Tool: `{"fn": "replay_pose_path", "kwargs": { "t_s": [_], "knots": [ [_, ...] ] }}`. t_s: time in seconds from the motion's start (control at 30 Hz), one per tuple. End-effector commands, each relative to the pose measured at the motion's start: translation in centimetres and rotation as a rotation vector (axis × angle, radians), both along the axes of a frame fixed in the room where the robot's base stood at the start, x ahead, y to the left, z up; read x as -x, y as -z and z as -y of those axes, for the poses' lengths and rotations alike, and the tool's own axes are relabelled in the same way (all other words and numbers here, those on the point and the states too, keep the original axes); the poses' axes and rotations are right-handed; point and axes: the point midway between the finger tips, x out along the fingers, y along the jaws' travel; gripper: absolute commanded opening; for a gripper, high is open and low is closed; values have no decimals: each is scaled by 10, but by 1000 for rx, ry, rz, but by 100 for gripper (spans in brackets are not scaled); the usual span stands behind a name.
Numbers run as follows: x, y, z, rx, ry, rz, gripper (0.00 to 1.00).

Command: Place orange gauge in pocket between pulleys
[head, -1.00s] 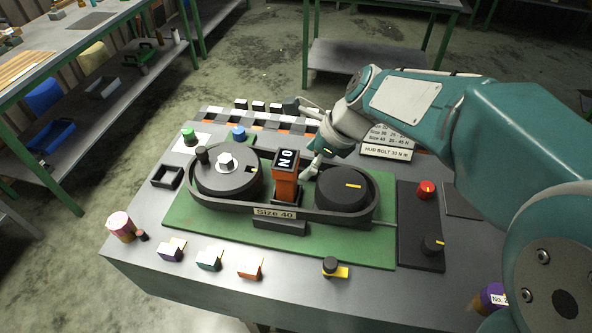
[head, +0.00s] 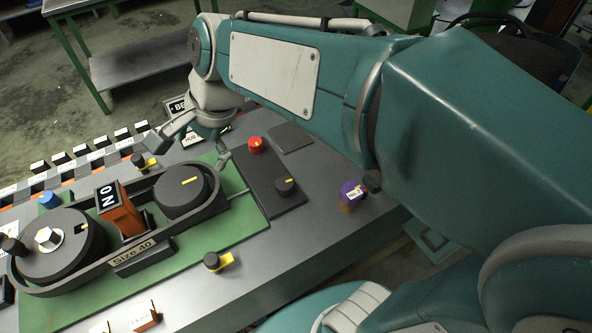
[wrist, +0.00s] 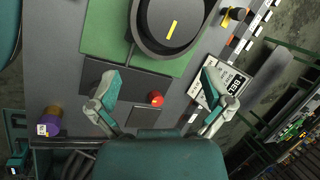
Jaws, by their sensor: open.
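The orange gauge (head: 125,222) with a black top marked "NO" stands upright between the two pulleys in the head view. The left pulley (head: 75,255) carries a white hex nut, and the right pulley (head: 180,196) has a yellow mark. A black belt (head: 190,215) runs around both. My gripper (head: 190,140) is open and empty, beyond and to the right of the right pulley, apart from the gauge. In the wrist view its two fingers (wrist: 160,98) are spread wide, with the right pulley (wrist: 172,22) ahead of them. The gauge's lower end is hidden by the belt.
A red knob (head: 255,145) and a black knob (head: 285,187) stand on a dark plate right of the green base (head: 215,245). A purple cylinder (head: 351,196) stands near the table edge.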

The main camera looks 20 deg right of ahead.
Motion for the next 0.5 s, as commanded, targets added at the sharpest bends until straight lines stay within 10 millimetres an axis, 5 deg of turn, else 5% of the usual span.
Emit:
{"fn": "replay_pose_path", "kwargs": {
  "t_s": [0.1, 0.3, 0.5],
  "knots": [
    [27, 0, 46, 137, -193, 172, 100],
    [72, 12, 106, 418, -539, 377, 100],
    [98, 24, 135, 606, -764, 448, 100]
  ]
}}
